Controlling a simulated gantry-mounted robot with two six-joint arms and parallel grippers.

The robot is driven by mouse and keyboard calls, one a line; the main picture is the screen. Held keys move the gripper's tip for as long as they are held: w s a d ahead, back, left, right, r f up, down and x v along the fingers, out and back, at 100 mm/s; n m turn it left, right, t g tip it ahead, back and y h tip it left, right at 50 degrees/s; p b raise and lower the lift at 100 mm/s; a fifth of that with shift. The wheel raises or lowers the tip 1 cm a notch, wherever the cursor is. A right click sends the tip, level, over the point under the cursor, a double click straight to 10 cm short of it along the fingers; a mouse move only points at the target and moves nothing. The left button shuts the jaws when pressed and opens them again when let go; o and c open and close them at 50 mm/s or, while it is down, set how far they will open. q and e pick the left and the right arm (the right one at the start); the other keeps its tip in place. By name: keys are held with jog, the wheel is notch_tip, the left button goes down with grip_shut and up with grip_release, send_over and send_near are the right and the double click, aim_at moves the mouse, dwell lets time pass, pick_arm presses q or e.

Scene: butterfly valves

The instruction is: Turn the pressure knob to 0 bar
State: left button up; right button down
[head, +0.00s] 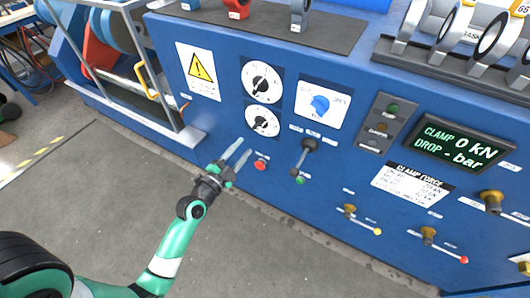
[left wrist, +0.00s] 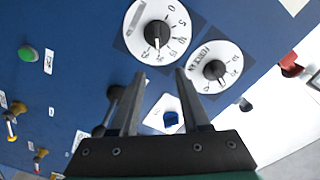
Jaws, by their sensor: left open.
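Two round white dials with black knobs sit on the blue panel, an upper dial (head: 262,83) and a lower dial (head: 262,121) in the head view. In the left wrist view one dial (left wrist: 157,36) carries numbers from 0 up to about 25, and its knob's pointer is turned downward in the picture, away from the 0. The other dial (left wrist: 214,68) appears marked FORCE. My left gripper (head: 238,152) is open and empty, just below and left of the lower dial, apart from both knobs. Its fingers (left wrist: 160,80) also show in the left wrist view. My right gripper is not in view.
A red button (head: 260,163) and a black lever (head: 305,158) are close to the left gripper. The display (head: 459,146) reads clamp 0 kN, drop - bar. Floor in front is clear.

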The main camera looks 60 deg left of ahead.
aim_at(257, 128)
pick_arm(q)
jog(key=x, duration=0.4)
jog(key=a+f+x, duration=0.1)
jog(key=x, duration=0.2)
jog(key=s+b+x, duration=0.1)
jog(key=x, duration=0.3)
jog(key=shift+w+a+f, duration=0.3)
jog(key=shift+w+a, duration=0.05)
jog(key=shift+a, duration=0.05)
grip_shut()
